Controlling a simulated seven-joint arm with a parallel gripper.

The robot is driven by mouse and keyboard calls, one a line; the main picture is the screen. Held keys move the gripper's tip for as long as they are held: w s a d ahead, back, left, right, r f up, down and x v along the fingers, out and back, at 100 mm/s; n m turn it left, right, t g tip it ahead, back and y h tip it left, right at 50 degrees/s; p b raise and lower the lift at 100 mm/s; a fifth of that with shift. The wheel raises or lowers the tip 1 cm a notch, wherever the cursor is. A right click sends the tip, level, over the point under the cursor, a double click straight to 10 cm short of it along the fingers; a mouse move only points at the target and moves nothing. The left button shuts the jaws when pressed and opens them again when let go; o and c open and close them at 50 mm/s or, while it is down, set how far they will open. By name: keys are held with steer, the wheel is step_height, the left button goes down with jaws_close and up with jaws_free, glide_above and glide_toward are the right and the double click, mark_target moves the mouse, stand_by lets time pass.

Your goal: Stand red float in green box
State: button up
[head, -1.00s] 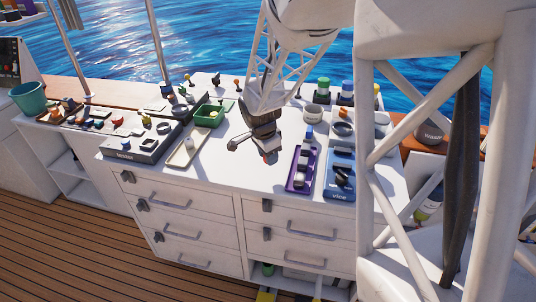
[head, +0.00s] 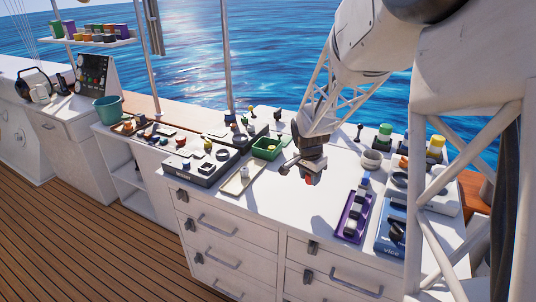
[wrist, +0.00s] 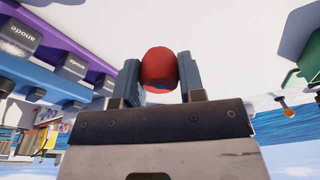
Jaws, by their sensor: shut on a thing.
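My gripper (wrist: 160,80) is shut on the red float (wrist: 159,66), which sits between its two blue-grey fingers in the wrist view. In the head view the gripper (head: 308,178) is above the white counter, with a bit of the red float (head: 309,181) showing below it. The green box (head: 267,149) stands on the counter to the left of the gripper, apart from it. Part of the green box (wrist: 303,75) also shows at the right of the wrist view. A small yellow thing shows inside the box in the head view.
A purple tray (head: 344,229) and a blue vice tray (head: 386,242) lie to the right. A pale tray (head: 233,186) with a small item and a grey block (head: 184,178) are at the left. Grey rings (head: 372,159) and coloured-top jars (head: 436,144) stand at the back right. The counter in front of my gripper is clear.

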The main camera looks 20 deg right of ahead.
steer(key=w+a+r+n+t+y, duration=0.1)
steer(key=w+n, duration=0.4)
steer(key=w, duration=0.3)
steer(key=w+a+r+n, duration=0.1)
steer(key=w+r+n, duration=0.1)
steer(key=w+n, duration=0.55)
steer(key=n+y, duration=0.2)
steer(key=n, duration=0.8)
glide_toward(263, 145)
steer(key=shift+m+g, duration=0.25)
steer(key=shift+g, duration=0.05)
steer(key=shift+s+a+r, duration=0.7)
steer(key=shift+s+r, duration=0.1)
steer(key=shift+r, duration=0.05)
steer(key=shift+s+a+r, duration=0.65)
steer(key=shift+s+r, duration=0.1)
steer(key=shift+r, duration=0.15)
steer(key=shift+f, duration=0.15)
steer(key=shift+f, duration=2.4)
steer(key=shift+f, duration=2.5)
steer(key=shift+f, duration=0.15)
steer(key=o, duration=1)
steer(key=shift+c, duration=0.2)
